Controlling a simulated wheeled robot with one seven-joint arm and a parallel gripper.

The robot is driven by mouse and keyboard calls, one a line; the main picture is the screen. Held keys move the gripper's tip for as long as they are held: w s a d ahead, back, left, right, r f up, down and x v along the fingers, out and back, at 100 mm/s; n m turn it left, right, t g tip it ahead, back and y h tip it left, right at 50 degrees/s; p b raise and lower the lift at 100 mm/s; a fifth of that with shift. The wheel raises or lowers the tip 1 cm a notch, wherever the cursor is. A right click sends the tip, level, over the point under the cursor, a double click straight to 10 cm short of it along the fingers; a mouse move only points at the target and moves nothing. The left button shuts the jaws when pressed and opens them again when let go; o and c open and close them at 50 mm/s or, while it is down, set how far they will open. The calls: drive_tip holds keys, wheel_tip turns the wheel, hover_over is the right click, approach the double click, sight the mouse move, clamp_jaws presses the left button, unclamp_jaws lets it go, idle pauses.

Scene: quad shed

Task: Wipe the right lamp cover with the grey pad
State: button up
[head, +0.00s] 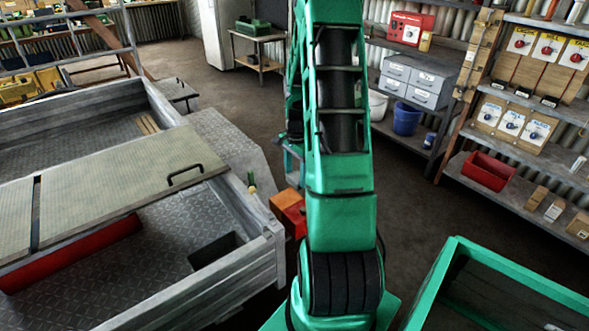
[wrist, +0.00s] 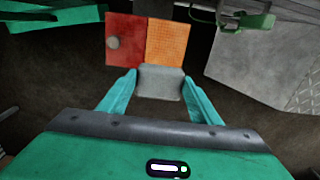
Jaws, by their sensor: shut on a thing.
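The lamp cover (wrist: 165,40) has a red half with a round grey spot on the left and an orange, textured half on the right. It also shows in the head view (head: 288,212), at the trailer's rear corner, partly hidden by my arm. My gripper (wrist: 160,80) is shut on the grey pad (wrist: 160,84), which sits between the two teal fingers. In the wrist view the pad lies just below the lamp's lower edge; I cannot tell whether they touch. The gripper is not clearly seen in the head view.
The grey trailer (head: 262,221) fills the left, with a handled panel (head: 120,190) across it. A green-framed box (head: 455,255) stands at the lower right. Shelves (head: 520,190) with a red bin (head: 488,171) line the right wall. The floor between is bare.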

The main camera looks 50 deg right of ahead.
drive_tip(key=shift+r, duration=1.4)
drive_tip(key=shift+w, duration=0.1)
